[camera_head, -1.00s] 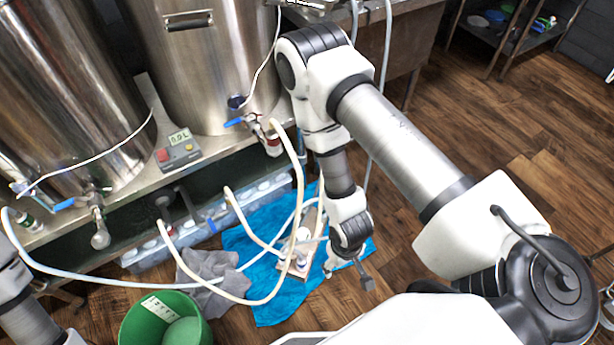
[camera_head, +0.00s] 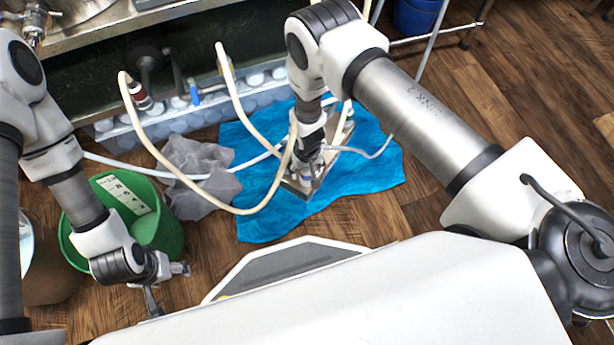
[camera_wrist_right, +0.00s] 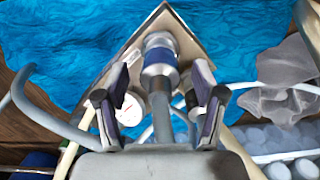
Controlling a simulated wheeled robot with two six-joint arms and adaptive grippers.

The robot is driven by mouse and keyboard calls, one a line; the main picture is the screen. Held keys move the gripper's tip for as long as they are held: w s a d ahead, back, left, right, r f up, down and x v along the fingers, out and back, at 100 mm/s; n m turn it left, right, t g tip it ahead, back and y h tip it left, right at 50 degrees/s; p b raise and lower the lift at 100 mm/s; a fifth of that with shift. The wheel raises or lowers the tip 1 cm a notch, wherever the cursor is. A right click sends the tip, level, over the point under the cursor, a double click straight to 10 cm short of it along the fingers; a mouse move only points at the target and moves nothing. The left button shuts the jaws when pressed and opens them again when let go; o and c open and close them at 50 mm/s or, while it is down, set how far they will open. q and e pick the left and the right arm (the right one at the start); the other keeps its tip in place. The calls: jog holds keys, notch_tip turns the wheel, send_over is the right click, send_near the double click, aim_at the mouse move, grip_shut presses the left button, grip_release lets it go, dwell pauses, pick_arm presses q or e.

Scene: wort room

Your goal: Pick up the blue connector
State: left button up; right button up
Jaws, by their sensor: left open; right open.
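A connector with a blue band and pale metal ends (camera_wrist_right: 160,68) stands at the metal plate's corner in the right wrist view. My right gripper (camera_wrist_right: 158,92) is open there, with one finger on each side of the connector and visible gaps between; how deep the connector sits between them I cannot tell. In the head view my right gripper (camera_head: 308,172) points down over the plate (camera_head: 297,190), and the arm and fingers mostly hide the connector. My left gripper (camera_head: 170,288) is open and empty at the lower left, beside the green bucket.
The plate lies on a blue cloth (camera_head: 262,218). A cream hose (camera_head: 150,150) loops past my right gripper, and thinner pale hoses cross nearby. A grey rag (camera_head: 195,180), a green bucket (camera_head: 170,233) and a crate of pale round items (camera_head: 172,123) are close by. Wooden floor is clear at right.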

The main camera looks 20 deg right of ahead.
notch_tip(320, 180, down, 3)
jog(key=shift+r+b, duration=0.1)
jog(key=shift+b, duration=0.4)
jog(key=shift+r, duration=0.2)
pick_arm(q)
notch_tip(320, 180, down, 2)
jog(key=shift+f, duration=0.1)
pick_arm(e)
grip_shut()
notch_tip(320, 180, up, 10)
jog(key=p, duration=0.9)
jog(key=shift+r, duration=0.1)
pick_arm(q)
notch_tip(320, 180, up, 9)
